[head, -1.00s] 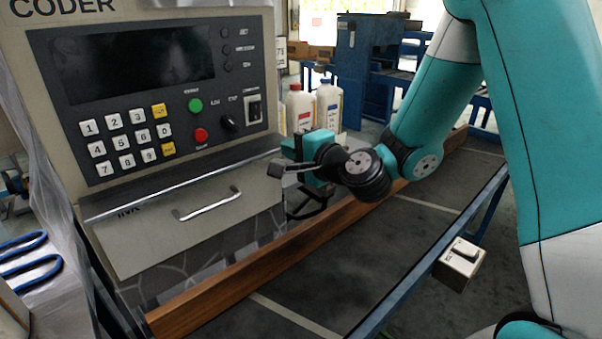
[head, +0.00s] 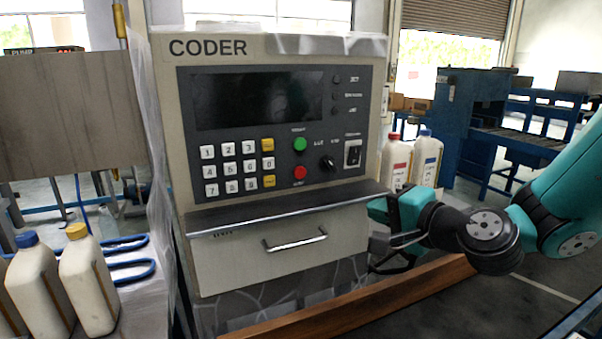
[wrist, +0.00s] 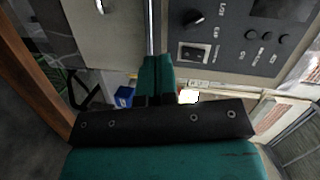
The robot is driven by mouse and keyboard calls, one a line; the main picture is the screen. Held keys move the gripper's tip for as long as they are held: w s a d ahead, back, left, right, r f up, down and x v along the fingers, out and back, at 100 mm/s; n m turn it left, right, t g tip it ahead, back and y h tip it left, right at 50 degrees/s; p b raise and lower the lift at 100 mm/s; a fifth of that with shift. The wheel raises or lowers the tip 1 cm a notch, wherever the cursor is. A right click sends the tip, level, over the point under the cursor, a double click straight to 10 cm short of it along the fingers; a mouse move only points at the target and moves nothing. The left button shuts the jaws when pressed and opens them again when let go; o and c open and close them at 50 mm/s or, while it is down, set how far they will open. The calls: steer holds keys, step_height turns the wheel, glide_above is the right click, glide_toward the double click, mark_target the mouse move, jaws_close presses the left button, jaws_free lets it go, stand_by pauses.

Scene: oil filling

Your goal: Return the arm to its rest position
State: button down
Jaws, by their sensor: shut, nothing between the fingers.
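My gripper (head: 376,210) is beside the right edge of the coder machine, near the height of its drawer, in the head view. In the wrist view its teal fingers (wrist: 155,70) are together, with nothing seen between them. The wrist and forearm are teal and black and reach in from the right. The coder machine (head: 290,55) has a dark screen, a keypad, a green button and a red button. Its drawer (head: 215,262) is closed and has a metal handle (head: 295,242). In the wrist view the machine's control panel (wrist: 235,35) lies beyond the fingers.
Two white bottles (head: 396,162) (head: 427,160) stand behind the gripper. Other bottles with blue and yellow caps (head: 88,285) stand at the lower left. A wooden beam (head: 370,302) runs below the arm. Blue metal equipment (head: 460,110) stands at the back right.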

steer(key=s+a+n+g+y, duration=0.2)
steer(key=s+a+n+g, duration=0.3)
steer(key=s+a+n, duration=0.15)
steer(key=s+d+n+g+h, duration=0.2)
steer(key=s+n+g+h, duration=0.1)
steer(key=s, duration=0.6)
steer(key=s+d+f+n+g+h, duration=0.1)
steer(key=s+d+n+g+h, duration=0.1)
steer(key=s+n+g, duration=0.3)
steer(key=s+n+h, duration=0.1)
steer(key=s+n, duration=0.2)
steer(key=s, duration=0.1)
steer(key=shift+s+d+g, duration=0.2)
steer(key=shift+d+g, duration=0.1)
steer(key=shift+d, duration=0.05)
